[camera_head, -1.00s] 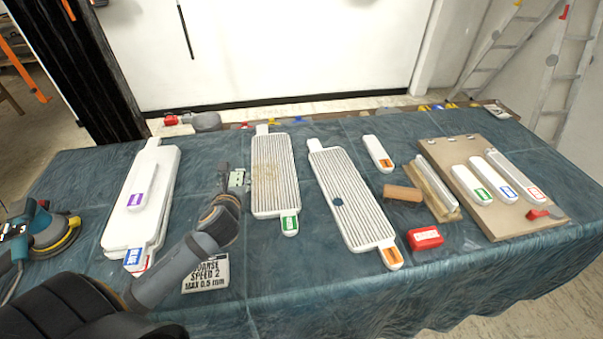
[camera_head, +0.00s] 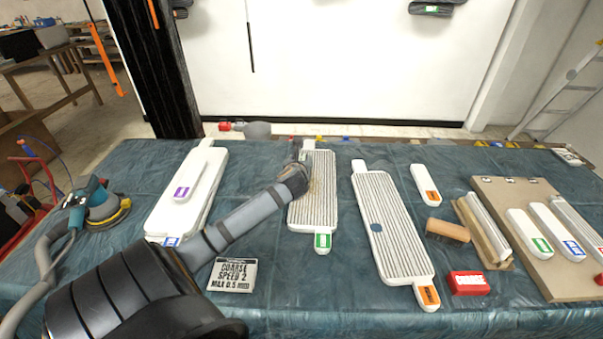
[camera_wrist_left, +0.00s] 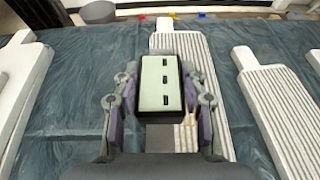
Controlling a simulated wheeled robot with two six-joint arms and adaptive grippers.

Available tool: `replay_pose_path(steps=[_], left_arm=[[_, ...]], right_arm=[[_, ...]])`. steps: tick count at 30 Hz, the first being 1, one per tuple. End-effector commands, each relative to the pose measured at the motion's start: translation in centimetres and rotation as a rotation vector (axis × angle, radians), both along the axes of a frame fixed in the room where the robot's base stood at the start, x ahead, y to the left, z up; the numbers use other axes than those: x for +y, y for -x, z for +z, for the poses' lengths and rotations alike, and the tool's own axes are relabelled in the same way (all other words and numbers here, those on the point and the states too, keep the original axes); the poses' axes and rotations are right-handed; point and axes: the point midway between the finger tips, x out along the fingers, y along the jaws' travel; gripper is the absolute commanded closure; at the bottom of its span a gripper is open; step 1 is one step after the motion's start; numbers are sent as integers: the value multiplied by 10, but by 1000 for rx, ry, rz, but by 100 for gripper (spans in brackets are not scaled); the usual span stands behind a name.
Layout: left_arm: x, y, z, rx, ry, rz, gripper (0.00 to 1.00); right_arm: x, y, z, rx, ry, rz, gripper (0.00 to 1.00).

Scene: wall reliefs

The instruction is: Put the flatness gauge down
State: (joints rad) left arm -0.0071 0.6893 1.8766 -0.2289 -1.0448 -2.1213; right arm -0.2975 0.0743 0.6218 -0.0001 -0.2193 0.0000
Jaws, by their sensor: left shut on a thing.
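My left gripper (camera_head: 300,155) is shut on the flatness gauge (camera_wrist_left: 160,84), a dark-sided block with a pale green face and several small dark slots. In the left wrist view the gauge sits between the two fingers of the gripper (camera_wrist_left: 160,95), in front of the left ribbed white panel (camera_wrist_left: 207,85). In the head view the gripper is at the upper left part of that panel (camera_head: 318,195), and the gauge is mostly hidden by the arm. I cannot tell whether the gauge touches the panel. My right gripper is not in view.
A smooth white panel (camera_head: 212,195) lies left, a second ribbed panel (camera_head: 395,245) right. A sander (camera_head: 100,205) stands at the left, and a coarse-speed card (camera_head: 232,274) near the front. A red block (camera_head: 467,283), a wooden block (camera_head: 448,230) and a brown board (camera_head: 500,190) lie right.

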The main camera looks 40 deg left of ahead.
Motion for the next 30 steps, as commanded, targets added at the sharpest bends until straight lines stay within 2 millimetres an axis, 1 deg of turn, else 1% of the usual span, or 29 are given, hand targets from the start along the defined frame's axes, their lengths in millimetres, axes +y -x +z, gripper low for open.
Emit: replay_pose_path(steps=[1,6,9,12,18,20,22,25,30], left_arm=[[6,-8,-4,-3,3,3,94],[21,-27,-34,-1,3,2,94],[27,-35,-47,-1,1,0,94],[32,-41,-55,-1,0,0,94],[35,-43,-59,0,-1,0,94],[37,-47,-66,0,0,-1,94],[36,-47,-79,2,2,-1,94],[36,-47,-92,1,0,-2,94],[36,-47,-94,-1,-1,-2,94]], right_arm=[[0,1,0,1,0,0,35],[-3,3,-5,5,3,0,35],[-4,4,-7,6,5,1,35],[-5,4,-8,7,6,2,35],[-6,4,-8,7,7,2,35],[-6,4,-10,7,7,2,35],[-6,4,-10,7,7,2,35],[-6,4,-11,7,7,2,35],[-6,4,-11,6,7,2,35]])
